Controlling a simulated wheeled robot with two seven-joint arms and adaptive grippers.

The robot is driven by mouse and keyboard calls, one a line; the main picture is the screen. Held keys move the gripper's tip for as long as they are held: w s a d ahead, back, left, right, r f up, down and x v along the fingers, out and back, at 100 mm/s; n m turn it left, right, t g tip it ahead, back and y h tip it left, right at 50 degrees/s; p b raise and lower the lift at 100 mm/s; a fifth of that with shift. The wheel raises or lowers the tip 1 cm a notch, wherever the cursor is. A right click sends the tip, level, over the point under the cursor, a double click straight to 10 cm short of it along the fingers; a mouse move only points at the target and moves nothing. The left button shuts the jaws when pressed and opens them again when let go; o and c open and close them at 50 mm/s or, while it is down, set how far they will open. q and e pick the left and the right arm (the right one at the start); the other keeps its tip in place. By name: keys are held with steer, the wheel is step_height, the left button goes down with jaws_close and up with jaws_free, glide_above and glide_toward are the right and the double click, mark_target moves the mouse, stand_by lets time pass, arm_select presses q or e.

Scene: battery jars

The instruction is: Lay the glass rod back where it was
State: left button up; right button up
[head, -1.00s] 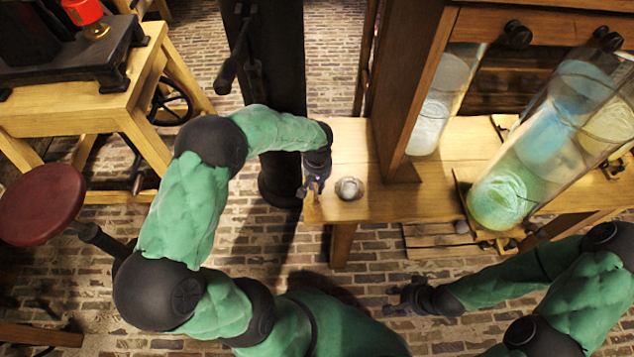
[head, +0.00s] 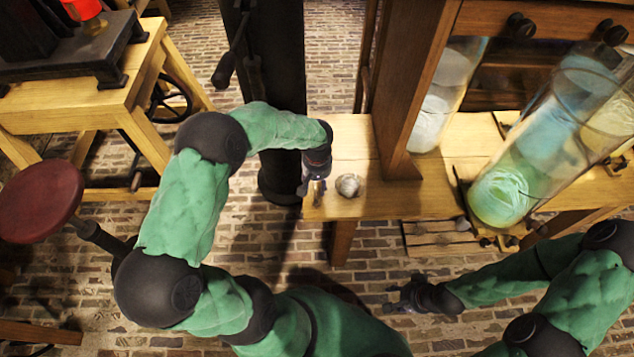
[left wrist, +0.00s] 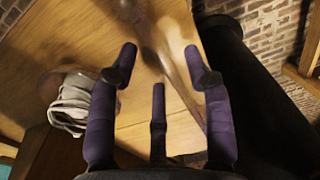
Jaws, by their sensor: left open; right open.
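My left gripper (head: 311,190) is open over the left end of the wooden bench top. In the left wrist view its spread dark fingers (left wrist: 159,70) show nothing clamped between them. A long, brownish, see-through streak (left wrist: 172,58) runs along the bench top beyond the fingertips. It looks like the glass rod, but blur leaves its outline and any contact unclear. In the head view I cannot make out the rod apart from the fingers. My right gripper (head: 403,298) is open and empty, low above the brick floor, away from the bench.
A small round grey-white object (head: 348,186) sits just right of my left gripper; it looks cloth-like in the left wrist view (left wrist: 75,103). Tall glass jars (head: 540,150) stand further right, beside a wooden upright (head: 395,100). A dark column (head: 280,170) stands left of the bench.

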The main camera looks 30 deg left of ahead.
arm_select(q)
step_height(320, 180, up, 12)
steer(key=shift+f, duration=0.15)
stand_by(0.4)
